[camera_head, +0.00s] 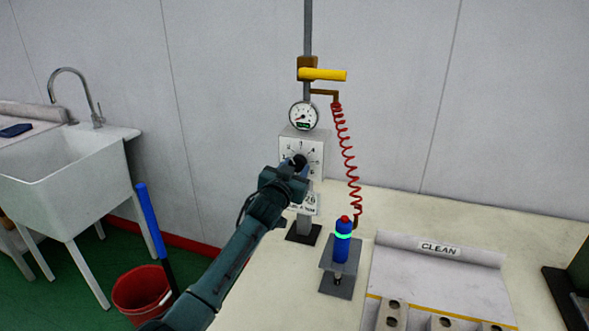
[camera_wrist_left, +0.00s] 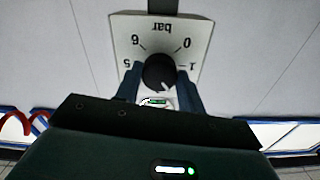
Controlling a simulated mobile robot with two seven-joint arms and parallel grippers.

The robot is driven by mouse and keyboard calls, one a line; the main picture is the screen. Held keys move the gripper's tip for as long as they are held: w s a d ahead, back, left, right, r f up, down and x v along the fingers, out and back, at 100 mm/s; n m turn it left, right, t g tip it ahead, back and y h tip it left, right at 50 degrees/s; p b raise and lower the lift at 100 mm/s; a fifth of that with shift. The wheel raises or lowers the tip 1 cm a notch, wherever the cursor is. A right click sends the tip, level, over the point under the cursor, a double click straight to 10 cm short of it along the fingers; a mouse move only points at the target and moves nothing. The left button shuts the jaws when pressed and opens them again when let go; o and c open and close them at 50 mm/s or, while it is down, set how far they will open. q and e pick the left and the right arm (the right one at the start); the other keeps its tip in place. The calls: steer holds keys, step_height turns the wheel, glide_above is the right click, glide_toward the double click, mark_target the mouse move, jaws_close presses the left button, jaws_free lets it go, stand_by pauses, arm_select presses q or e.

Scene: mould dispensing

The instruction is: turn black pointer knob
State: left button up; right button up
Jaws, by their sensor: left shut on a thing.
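The black pointer knob (camera_head: 299,161) sits on the white dial plate (camera_head: 317,158) of a regulator box on a post. In the left wrist view the knob (camera_wrist_left: 160,72) is in the middle of the plate (camera_wrist_left: 188,35), which appears upside down with "bar" and numbers. A white pointer line shows on the knob's lower part. My left gripper (camera_head: 298,168) is at the knob. In the left wrist view its two blue-grey fingers (camera_wrist_left: 160,85) lie on either side of the knob, shut on it. My right gripper is not in view.
A round gauge (camera_head: 303,116) and a yellow lever (camera_head: 322,74) are above the box. A red coiled hose (camera_head: 347,150) hangs at right. A blue nozzle (camera_head: 342,243) stands on a grey stand. A "CLEAN" mat (camera_head: 440,270) lies at right; a sink (camera_head: 70,160) is at left.

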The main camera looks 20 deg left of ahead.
arm_select(q)
steer(key=m+p, duration=0.1)
steer(key=m, duration=0.7)
steer(key=shift+a+r+m+p, duration=0.1)
steer(key=shift+m+p, duration=0.3)
steer(key=shift+m, duration=3.4)
steer(key=o, duration=1)
steer(key=shift+s, duration=0.15)
